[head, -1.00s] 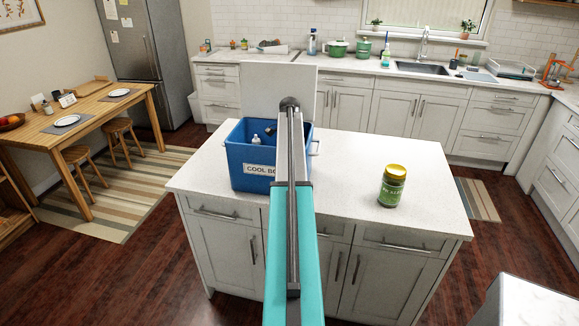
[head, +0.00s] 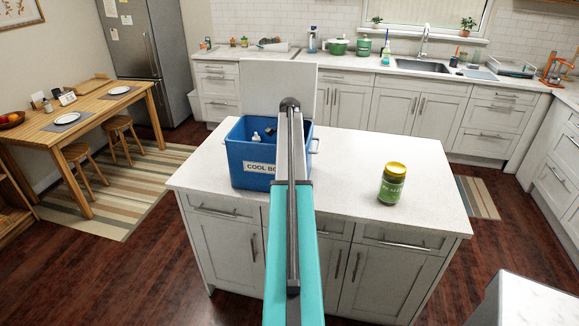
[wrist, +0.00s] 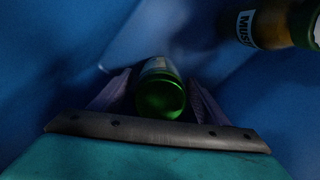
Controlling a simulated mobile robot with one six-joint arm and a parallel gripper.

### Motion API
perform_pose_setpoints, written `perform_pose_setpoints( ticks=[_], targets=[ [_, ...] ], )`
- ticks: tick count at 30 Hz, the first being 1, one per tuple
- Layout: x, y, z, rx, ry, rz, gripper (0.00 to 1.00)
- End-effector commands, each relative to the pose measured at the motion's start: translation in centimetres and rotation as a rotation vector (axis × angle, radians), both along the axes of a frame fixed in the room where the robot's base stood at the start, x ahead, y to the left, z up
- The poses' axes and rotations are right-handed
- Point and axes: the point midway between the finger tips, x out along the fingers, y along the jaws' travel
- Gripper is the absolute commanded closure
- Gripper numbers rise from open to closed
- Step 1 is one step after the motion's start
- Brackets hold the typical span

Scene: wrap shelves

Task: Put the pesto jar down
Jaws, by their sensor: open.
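A jar with a shiny green lid (wrist: 160,100), which I take to be the pesto jar, is between my gripper's fingers in the wrist view. Its label is mostly turned away and cannot be read. My gripper (wrist: 157,85) is open, with one finger on each side of the jar. Whether either finger touches it is too dark to tell. Both are down inside the blue cool box (wrist: 60,70). In the head view the cool box (head: 250,168) stands on the island, and my arm hides the gripper and this jar.
A dark bottle (wrist: 270,28) labelled "MUS…" is at upper right in the box. A white-capped item (head: 256,137) shows in the box too. A green jar with a yellow lid (head: 392,184) stands on the island worktop (head: 345,165), with clear room around it.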

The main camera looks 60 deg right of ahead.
Motion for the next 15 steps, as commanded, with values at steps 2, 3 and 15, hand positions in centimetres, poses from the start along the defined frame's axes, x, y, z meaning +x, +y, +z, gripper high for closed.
perform_pose_setpoints(
  ticks=[2,3,15],
  targets=[
    [0.0,0.0,0.2,0.0,0.0,0.0,0.31],
    [0.0,0.0,0.4,0.0,0.0,0.0,0.31],
    [0.0,-0.1,3.8,-0.002,-0.001,-0.001,0.31]
  ],
)
